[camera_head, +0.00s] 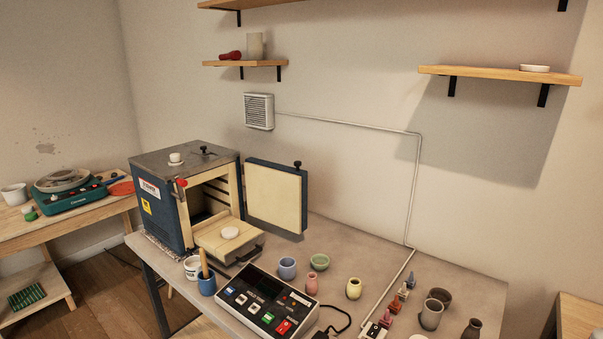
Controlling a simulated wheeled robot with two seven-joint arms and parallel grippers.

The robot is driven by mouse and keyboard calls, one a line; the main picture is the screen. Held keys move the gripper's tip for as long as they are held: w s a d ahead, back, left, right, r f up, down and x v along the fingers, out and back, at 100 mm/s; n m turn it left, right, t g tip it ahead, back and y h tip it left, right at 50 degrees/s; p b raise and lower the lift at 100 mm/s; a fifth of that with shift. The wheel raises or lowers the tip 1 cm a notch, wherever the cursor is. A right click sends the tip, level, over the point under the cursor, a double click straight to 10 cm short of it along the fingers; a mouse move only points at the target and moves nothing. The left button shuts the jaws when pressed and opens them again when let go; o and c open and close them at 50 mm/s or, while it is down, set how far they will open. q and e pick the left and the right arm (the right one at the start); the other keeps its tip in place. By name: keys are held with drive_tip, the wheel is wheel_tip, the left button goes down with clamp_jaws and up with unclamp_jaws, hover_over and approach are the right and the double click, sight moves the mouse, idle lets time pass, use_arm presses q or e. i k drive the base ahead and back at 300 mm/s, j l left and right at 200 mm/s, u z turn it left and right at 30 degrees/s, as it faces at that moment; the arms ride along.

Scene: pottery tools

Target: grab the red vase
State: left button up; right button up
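A dark red object (230,55), which looks like a vase lying on its side, is on the small wall shelf (245,64) at the upper left. It is beside a tall beige cylinder (255,46). A small pink vase (311,284) stands upright on the grey worktable, between a blue pot (287,268) and a yellow pot (353,288). Neither of my grippers shows in the head view.
A blue kiln (160,205) with its door (276,197) open stands on the table's left. A control box (268,300) is at the front. Several pots stand at the right. A pottery wheel (68,187) is on the left table. The right wall shelf (500,74) is mostly bare.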

sight(312, 285)
drive_tip(key=z, duration=0.55)
drive_tip(key=k+j+z, duration=0.15)
drive_tip(key=j+z, duration=0.25)
drive_tip(key=k+j+z, duration=0.15)
drive_tip(key=z, duration=0.25)
drive_tip(key=k+j+z, duration=0.25)
drive_tip(key=z, duration=0.15)
